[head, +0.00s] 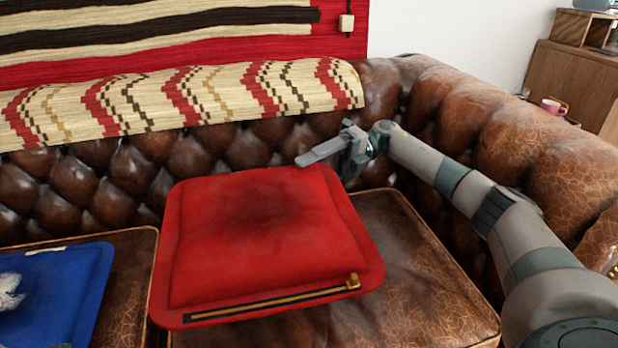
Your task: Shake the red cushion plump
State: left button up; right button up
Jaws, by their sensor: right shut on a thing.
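The red cushion (250,225) is in the middle of the head view, over the brown leather seat of the sofa. Its broad face is up, with a dark smudge near the far side and a gold zip along the near edge. My right gripper (320,155) is at the cushion's far right edge, near the corner, and is shut on it. The fingers partly hide that edge. I cannot tell whether the cushion's underside touches the seat. My left gripper is out of view.
A blue cushion (60,290) lies on the seat at the left. The tufted sofa back (150,170) rises close behind, draped with a patterned throw (200,95). The rolled sofa arm (500,120) is at the right. Bare seat (430,290) shows right of the red cushion.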

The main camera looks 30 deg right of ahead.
jog(key=shift+r, duration=0.15)
notch_tip(320, 180, up, 7)
jog(key=p, duration=0.4)
jog(key=shift+p, duration=0.35)
notch_tip(320, 180, down, 7)
jog(key=b, duration=0.4)
